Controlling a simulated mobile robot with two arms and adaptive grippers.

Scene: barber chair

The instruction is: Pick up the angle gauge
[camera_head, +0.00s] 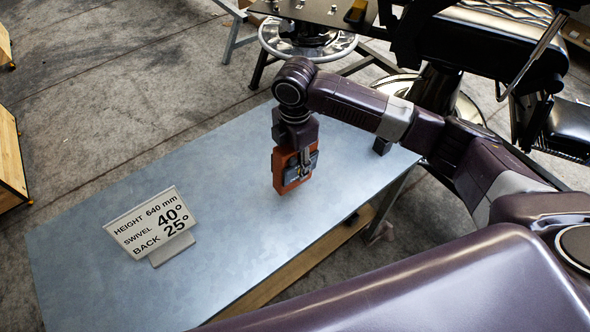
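The angle gauge (280,172) looks like an orange-red block at my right gripper (302,166), over the middle of the blue-grey table (225,225). The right arm comes in from the right and its gripper points down. One finger lies against the near face of the block, and the gripper looks shut on it. The other finger is hidden behind the block. I cannot tell whether the block's lower edge touches the tabletop. My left gripper is not in view.
A white sign (152,222) reading height 640 mm, swivel 40°, back 25° stands on the table's left part. A small dark block (382,146) is at the right end. A black barber chair (490,40) stands behind, top right. The table between sign and gripper is clear.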

